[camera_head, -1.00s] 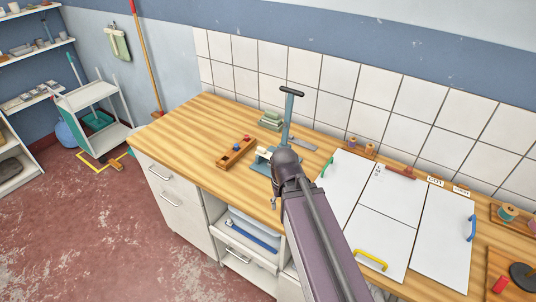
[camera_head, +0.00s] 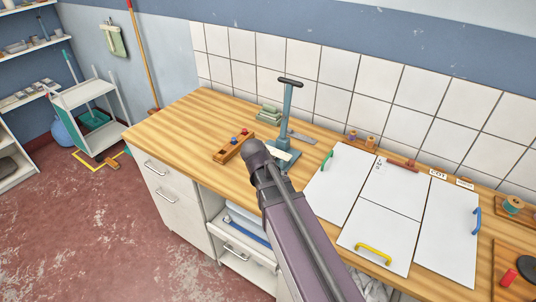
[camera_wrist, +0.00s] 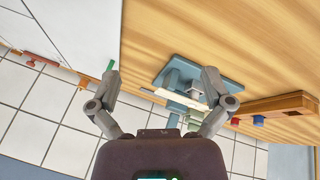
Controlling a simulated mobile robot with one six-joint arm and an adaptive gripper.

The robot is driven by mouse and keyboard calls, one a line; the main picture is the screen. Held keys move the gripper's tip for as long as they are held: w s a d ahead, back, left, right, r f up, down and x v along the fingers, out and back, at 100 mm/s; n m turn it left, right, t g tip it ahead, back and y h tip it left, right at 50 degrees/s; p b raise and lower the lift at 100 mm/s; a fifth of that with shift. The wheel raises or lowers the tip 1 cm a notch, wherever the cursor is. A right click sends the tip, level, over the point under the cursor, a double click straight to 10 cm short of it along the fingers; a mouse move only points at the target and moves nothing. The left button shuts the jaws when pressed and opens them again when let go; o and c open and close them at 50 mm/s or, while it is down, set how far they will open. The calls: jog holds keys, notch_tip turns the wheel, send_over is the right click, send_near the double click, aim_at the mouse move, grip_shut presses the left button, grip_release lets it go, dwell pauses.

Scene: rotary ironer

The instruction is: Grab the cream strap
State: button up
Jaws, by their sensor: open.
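The cream strap (camera_wrist: 187,91) appears as a pale strip at the blue press, which has a flat base (camera_wrist: 225,72). In the head view a cream piece (camera_head: 281,155) shows low on the press (camera_head: 287,115), just right of my arm's end. My gripper (camera_wrist: 160,72) is open in the wrist view, its two fingers spread wide. The strap lies between the fingers' lines of sight, closer to the right finger, which overlaps part of the press. I see no contact with the strap. My arm hides the gripper in the head view.
A wooden tray (camera_head: 222,157) with small coloured pieces lies left of the press. Green stacked blocks (camera_head: 268,114) stand behind it. White panels with handles (camera_head: 382,187) cover the worktop at right. The tiled wall (camera_head: 345,70) bounds the back. The worktop's left end (camera_head: 165,120) is clear.

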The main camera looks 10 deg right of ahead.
jog(key=w+a+r+m+t+h+b, duration=0.1)
jog(key=w+a+m+t+h+b, duration=0.1)
jog(key=w+a, duration=0.3)
jog(key=w+a+r+m+t+h+b, duration=0.1)
jog(key=w+a+m+t+h+b, duration=0.2)
jog(key=w, duration=0.7)
jog(key=shift+a+r+t+b, duration=0.15)
jog(key=shift+a+t+b, duration=0.55)
jog(key=shift+a+t, duration=0.3)
jog(key=shift+d, duration=0.1)
jog(key=b+x, duration=0.3)
jog(key=x, duration=0.4)
jog(key=shift+w+d+f, duration=0.1)
jog(key=shift+w+f, duration=0.15)
jog(key=shift+f, duration=0.05)
jog(key=shift+w+d+f, duration=0.1)
jog(key=shift+w+d, duration=0.2)
jog(key=shift+d, duration=0.1)
